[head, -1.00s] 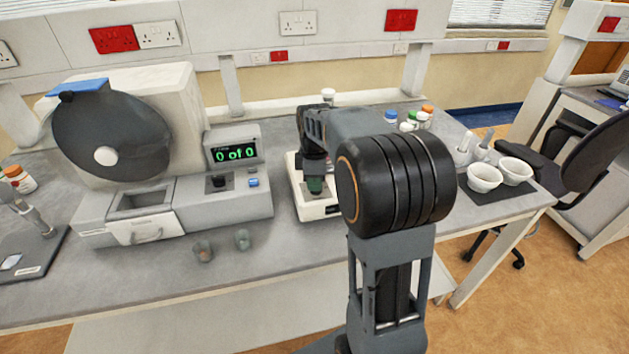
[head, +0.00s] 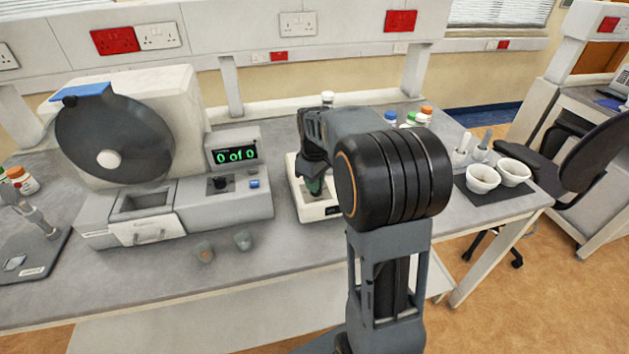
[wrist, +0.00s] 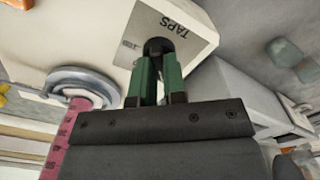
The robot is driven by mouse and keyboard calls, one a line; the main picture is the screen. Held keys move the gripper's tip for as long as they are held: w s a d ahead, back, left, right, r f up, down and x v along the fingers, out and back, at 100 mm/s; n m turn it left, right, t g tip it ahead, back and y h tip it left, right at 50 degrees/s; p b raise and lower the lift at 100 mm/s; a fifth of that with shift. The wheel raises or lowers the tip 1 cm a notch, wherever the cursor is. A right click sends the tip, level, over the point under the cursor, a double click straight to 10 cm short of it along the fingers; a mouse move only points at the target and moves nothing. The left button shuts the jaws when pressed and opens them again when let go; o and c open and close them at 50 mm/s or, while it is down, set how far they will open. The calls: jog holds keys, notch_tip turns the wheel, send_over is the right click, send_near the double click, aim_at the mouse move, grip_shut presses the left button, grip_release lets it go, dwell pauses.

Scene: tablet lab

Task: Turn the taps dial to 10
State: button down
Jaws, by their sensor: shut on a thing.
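The taps device (head: 318,213) is a white box on the bench, mostly behind my arm in the head view. In the wrist view its body (wrist: 85,30) carries a grey panel marked TAPS (wrist: 185,20). The dark taps dial (wrist: 157,46) sits on that panel, between the tips of my green fingers. My gripper (wrist: 158,58) is shut on the dial. In the head view my gripper (head: 316,186) is tilted at the device's front. The dial's pointer and number marks cannot be read.
In the wrist view a ringed cylinder with a pink scale (wrist: 72,128) is close to my gripper's left.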

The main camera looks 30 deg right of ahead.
jog(key=shift+m, duration=1.6)
jog(key=c, duration=1.2)
grip_release()
notch_tip(320, 180, up, 14)
jog(key=shift+f+p, duration=0.1)
jog(key=shift+p, duration=0.2)
